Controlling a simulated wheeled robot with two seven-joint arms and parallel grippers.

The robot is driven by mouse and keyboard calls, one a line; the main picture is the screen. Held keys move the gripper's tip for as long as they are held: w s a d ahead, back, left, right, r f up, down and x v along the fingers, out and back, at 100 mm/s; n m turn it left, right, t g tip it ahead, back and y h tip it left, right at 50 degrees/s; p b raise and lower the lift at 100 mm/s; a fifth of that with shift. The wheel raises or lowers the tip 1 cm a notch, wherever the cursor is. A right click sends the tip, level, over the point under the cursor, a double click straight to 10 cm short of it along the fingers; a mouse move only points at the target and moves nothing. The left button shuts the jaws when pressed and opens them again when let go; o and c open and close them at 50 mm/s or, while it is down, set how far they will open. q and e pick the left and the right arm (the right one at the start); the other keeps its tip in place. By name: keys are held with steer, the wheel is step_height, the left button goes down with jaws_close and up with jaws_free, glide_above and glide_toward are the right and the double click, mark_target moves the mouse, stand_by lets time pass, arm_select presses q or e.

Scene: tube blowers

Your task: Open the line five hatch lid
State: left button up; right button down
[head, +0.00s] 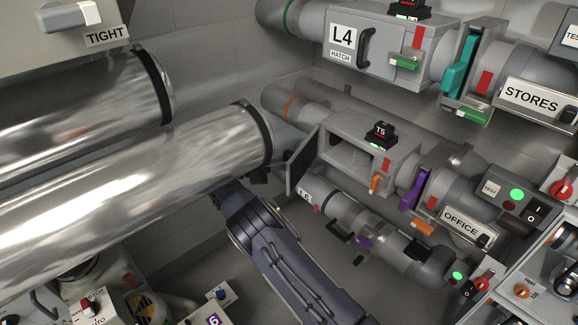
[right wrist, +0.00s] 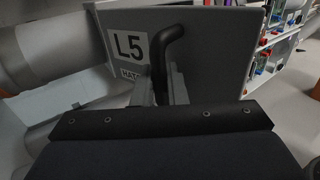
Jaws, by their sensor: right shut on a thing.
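The line five hatch lid, a grey plate marked L5 (right wrist: 205,50), fills the upper middle of the right wrist view with its black bar handle (right wrist: 178,42). My right gripper (right wrist: 163,88) is shut on this handle. In the head view the lid (head: 304,160) stands swung out to the left of its grey hatch box (head: 404,160), whose front opening shows. A black T5 block (head: 381,134) sits on top of the box. My right arm reaches up from the bottom; its gripper is partly hidden near the large steel pipe. My left gripper is not in view.
Large shiny steel pipes (head: 130,185) cross the left side, close to my right arm. The L4 hatch box (head: 385,45) is above and the L6 line (head: 345,212) below. An orange latch (head: 375,184) and purple gate (head: 414,190) sit on line five.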

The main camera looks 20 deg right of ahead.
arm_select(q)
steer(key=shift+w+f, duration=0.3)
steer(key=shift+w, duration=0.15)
arm_select(e)
steer(key=shift+w+g, duration=0.25)
steer(key=shift+g, duration=0.05)
steer(key=c, duration=1.5)
jaws_free()
steer(key=shift+d, duration=0.15)
steer(key=shift+c, duration=0.2)
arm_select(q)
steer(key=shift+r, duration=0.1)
